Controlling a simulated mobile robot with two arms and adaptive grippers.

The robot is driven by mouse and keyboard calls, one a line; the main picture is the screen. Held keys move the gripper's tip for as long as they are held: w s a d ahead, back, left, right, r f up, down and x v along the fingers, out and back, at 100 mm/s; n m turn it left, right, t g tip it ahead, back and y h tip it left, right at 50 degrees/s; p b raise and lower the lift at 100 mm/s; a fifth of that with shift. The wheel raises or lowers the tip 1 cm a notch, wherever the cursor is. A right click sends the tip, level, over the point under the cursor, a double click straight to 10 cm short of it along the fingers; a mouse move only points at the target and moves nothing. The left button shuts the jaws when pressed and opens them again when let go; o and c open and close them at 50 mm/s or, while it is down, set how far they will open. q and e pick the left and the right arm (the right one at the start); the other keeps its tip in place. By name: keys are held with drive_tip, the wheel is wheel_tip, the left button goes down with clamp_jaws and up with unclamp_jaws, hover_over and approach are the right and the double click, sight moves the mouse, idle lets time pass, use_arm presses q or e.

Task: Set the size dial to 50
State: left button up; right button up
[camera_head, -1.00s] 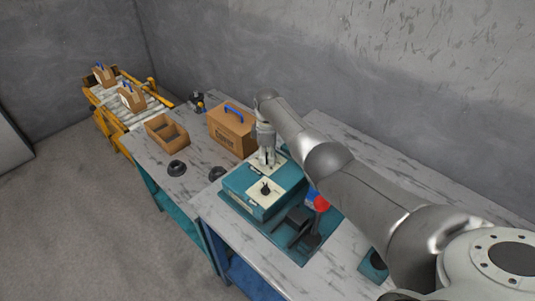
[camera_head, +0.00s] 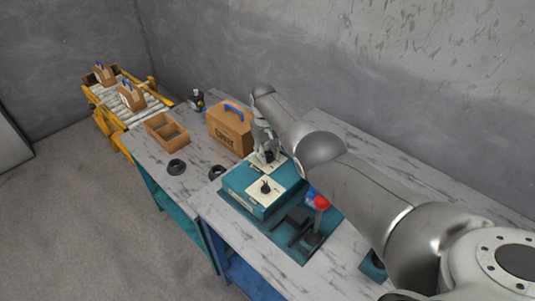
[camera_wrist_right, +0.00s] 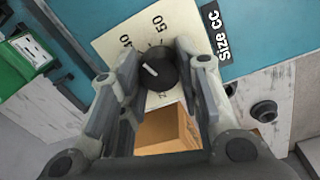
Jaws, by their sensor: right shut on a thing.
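The size dial is a black round knob (camera_wrist_right: 157,73) on a cream plate (camera_wrist_right: 107,43) marked "Size cc" in the right wrist view. A 50 is printed above the knob and a 40 to its upper left. The knob's white mark slants to the upper left, on the 40 side. My right gripper (camera_wrist_right: 158,66) has one finger on each side of the knob and is shut on it. In the head view, my right gripper (camera_head: 266,154) is over the far plate of the teal machine (camera_head: 243,198) and hides most of this dial. My left gripper is not seen.
A second dial (camera_head: 265,188) sits on the machine's nearer plate. A red-topped part (camera_head: 321,202) stands beside the machine. A cardboard box with a blue handle (camera_head: 231,128) is close behind it to the left. An open box (camera_head: 167,131) and black rings (camera_head: 177,167) lie farther left.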

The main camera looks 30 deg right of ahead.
drive_tip(key=m, duration=0.2)
drive_tip(key=m+b, duration=0.1)
drive_tip(key=m, duration=0.1)
drive_tip(key=shift+f+m, duration=0.2)
drive_tip(key=shift+m, duration=0.1)
drive_tip(key=m+b, duration=0.2)
drive_tip(key=m, duration=0.2)
drive_tip(key=shift+m, duration=0.4)
drive_tip(key=shift+r, duration=0.1)
drive_tip(key=o, duration=1)
drive_tip(key=shift+w, duration=0.1)
